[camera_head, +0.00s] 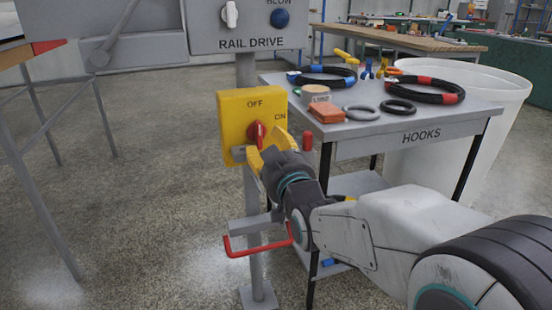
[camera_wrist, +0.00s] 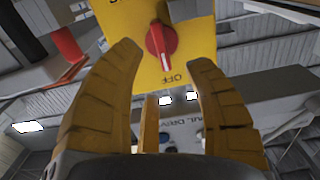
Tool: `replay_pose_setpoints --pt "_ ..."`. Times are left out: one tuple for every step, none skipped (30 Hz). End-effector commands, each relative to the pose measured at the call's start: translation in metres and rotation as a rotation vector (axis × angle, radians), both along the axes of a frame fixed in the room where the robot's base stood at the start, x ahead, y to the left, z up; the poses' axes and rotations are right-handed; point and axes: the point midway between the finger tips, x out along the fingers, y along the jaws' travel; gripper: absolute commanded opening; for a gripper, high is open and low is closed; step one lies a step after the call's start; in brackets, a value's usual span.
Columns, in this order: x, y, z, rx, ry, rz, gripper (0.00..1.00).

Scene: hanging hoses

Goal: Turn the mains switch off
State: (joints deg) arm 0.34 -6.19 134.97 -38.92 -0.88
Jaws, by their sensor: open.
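The yellow mains switch box (camera_head: 233,118) is fixed to a grey post, with "OFF" at the top of its face and "ON" at its right. Its red knob (camera_head: 257,133) is near the middle. In the head view my gripper (camera_head: 258,156) is just below and in front of the knob, partly covering the box's lower right. In the wrist view the knob (camera_wrist: 161,47) stands beyond and between the spread fingertips of my gripper (camera_wrist: 164,56). Its white line runs roughly towards "OFF". The fingers look apart from the knob, with nothing between them.
A grey panel (camera_head: 250,40) marked "RAIL DRIVE" is above the box. A red bent handle (camera_head: 258,251) is low on the post. At right, the "HOOKS" table (camera_head: 440,118) bears coiled hoses and rings, in front of a white bin (camera_head: 510,95). Floor left of the post is open.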

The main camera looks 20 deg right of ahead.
Motion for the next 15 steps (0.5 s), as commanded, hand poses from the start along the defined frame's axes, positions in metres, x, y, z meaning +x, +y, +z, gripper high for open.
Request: replay_pose_setpoints --pt "-0.008 0.0 0.001 0.0 -0.002 0.0 0.48" --pt "-0.013 0.0 0.001 0.0 -0.002 0.001 0.48" --pt "-0.018 0.0 0.001 0.0 -0.002 0.001 0.48" --pt "-0.021 0.0 0.0 0.0 -0.001 0.001 0.48" --pt "-0.025 0.0 0.001 0.0 -0.003 0.001 0.48" --pt "-0.029 0.001 0.001 0.0 -0.002 0.001 0.48" --pt "-0.031 0.001 0.001 0.0 -0.002 0.001 0.48" --pt "-0.034 0.001 0.001 0.0 -0.002 0.001 0.48" --pt "-0.037 0.001 0.001 0.0 -0.002 0.001 0.48" --pt "-0.039 0.001 0.001 0.0 -0.002 0.001 0.48" --pt "-0.041 0.001 0.0 0.0 -0.002 0.001 0.48" --pt "-0.043 0.001 0.0 0.0 -0.002 0.001 0.48" --pt "-0.044 0.001 0.0 0.0 -0.002 0.001 0.48" --pt "-0.045 0.001 0.0 0.0 -0.002 0.001 0.48" --pt "-0.046 0.001 0.0 0.0 -0.001 0.001 0.48"
